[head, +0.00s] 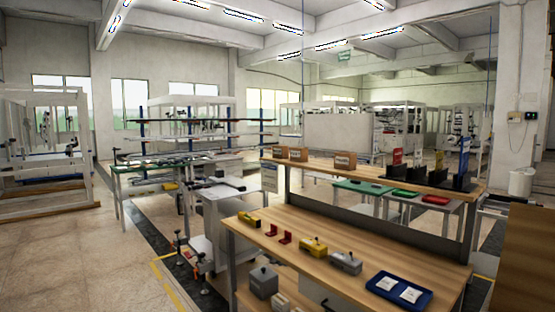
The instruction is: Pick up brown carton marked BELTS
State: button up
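Several small brown cartons stand on the wooden upper shelf (385,178) of the workbench. Two stand close together at the shelf's left end, a left carton (280,152) and one beside it (298,154). A third carton (343,161) stands apart to the right. Each seems to carry dark print on its front, but it is too small to read, so I cannot tell which is marked BELTS. My gripper is not in view.
The lower bench top (300,243) holds a yellow box (313,247), a grey box (345,262), red brackets (285,237) and a blue tray (398,291). Upright holders (460,165) stand at the shelf's right. Open floor (90,250) lies to the left.

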aim_at(282, 151)
jog(key=u, duration=1.05)
jog(key=i, duration=1.25)
jog(key=u, duration=0.55)
jog(key=i, duration=1.15)
jog(key=z, duration=0.55)
jog(key=i, duration=0.8)
jog(key=z, duration=0.5)
